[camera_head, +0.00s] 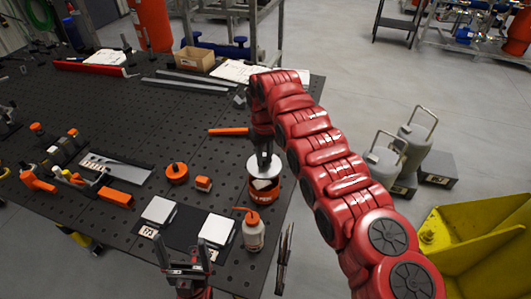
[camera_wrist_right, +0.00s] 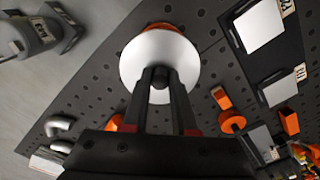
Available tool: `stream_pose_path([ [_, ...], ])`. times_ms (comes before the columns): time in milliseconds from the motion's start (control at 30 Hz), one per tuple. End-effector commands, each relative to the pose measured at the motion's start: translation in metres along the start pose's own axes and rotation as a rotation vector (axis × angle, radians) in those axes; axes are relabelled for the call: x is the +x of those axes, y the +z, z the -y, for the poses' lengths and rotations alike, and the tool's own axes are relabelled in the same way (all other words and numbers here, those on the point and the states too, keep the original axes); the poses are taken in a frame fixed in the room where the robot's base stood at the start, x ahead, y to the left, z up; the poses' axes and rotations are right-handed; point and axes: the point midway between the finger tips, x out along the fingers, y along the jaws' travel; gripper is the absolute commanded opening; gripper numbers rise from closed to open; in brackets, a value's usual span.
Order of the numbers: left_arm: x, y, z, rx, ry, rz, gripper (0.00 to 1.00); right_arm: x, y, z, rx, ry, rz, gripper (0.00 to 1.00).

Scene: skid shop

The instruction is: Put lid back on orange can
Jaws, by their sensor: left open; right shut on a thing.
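The orange can (camera_head: 262,190) stands upright near the right edge of the black perforated table (camera_head: 135,85), and a sliver of it shows past the lid in the right wrist view (camera_wrist_right: 163,27). A round white lid (camera_wrist_right: 133,62) is at the can's mouth; it also shows in the head view (camera_head: 253,165). My right gripper (camera_head: 264,165) points down and is shut on the lid, its fingertips (camera_wrist_right: 160,75) at the middle. I cannot tell whether the lid touches the rim. My left gripper (camera_head: 182,258) is open and empty at the table's front, apart from the can.
A white bottle with an orange cap (camera_head: 253,234) stands just in front of the can. White square blocks (camera_head: 159,211) lie to its left, with orange parts (camera_head: 177,173) behind. A yellow structure (camera_head: 480,240) stands at right.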

Motion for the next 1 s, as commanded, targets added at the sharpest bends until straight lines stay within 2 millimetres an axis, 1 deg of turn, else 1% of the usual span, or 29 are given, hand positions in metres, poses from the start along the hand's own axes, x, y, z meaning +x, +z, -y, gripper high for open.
stream_pose_path([
  [167,0.0,0.0,0.0,0.0,0.0,0.0,0.89,0.016,0.001,0.001,0.0,-0.001,0.004,0.0],
  [333,-0.005,0.001,0.0,0.0,0.0,0.0,0.89,0.035,0.001,0.0,0.002,-0.001,0.001,0.0],
  [400,-0.014,0.002,-0.001,0.0,0.0,0.0,0.89,0.045,0.0,0.0,0.002,0.0,-0.001,0.0],
  [500,-0.02,0.003,-0.001,0.0,0.0,0.0,0.89,0.052,0.0,0.0,0.002,0.0,-0.001,0.0],
  [667,-0.023,0.004,-0.001,0.0,0.0,0.0,0.89,0.057,0.0,0.0,0.001,0.0,-0.001,0.0],
  [1000,-0.022,0.004,-0.001,0.0,0.0,0.0,0.89,0.056,0.0,0.0,0.001,0.0,-0.001,0.0],
])
